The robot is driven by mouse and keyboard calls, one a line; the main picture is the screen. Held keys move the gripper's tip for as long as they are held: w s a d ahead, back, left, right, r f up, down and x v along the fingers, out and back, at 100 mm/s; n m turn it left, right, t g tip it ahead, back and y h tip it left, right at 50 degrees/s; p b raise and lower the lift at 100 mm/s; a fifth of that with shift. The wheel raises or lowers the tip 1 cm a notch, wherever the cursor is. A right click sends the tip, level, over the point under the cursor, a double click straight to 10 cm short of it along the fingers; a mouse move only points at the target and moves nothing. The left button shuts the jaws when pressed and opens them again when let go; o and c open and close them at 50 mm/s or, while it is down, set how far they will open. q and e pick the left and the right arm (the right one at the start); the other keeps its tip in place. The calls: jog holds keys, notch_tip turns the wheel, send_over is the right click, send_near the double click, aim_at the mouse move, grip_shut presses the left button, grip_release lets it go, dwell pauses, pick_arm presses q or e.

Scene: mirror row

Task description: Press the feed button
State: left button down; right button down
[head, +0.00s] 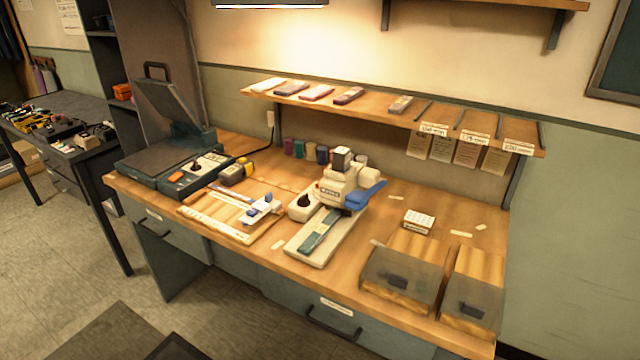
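No label reading "feed" can be made out. A dark machine with a raised lid (170,110) stands at the left end of the wooden workbench (275,262). On its front panel is an orange button (177,178), with a black knob on a light plate beside it; I cannot tell whether this is the feed button. A cream press (338,187) with a blue lever (366,194) stands mid-bench on a pale base holding a dark strip. Neither of my grippers is in view.
A wooden board with a blue-handled tool (262,208) lies between the machines. Two wooden trays with grey fronts (397,281) sit at the right front. A shelf (370,109) with small coloured blocks overhangs the back. Open floor (60,260) lies at left.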

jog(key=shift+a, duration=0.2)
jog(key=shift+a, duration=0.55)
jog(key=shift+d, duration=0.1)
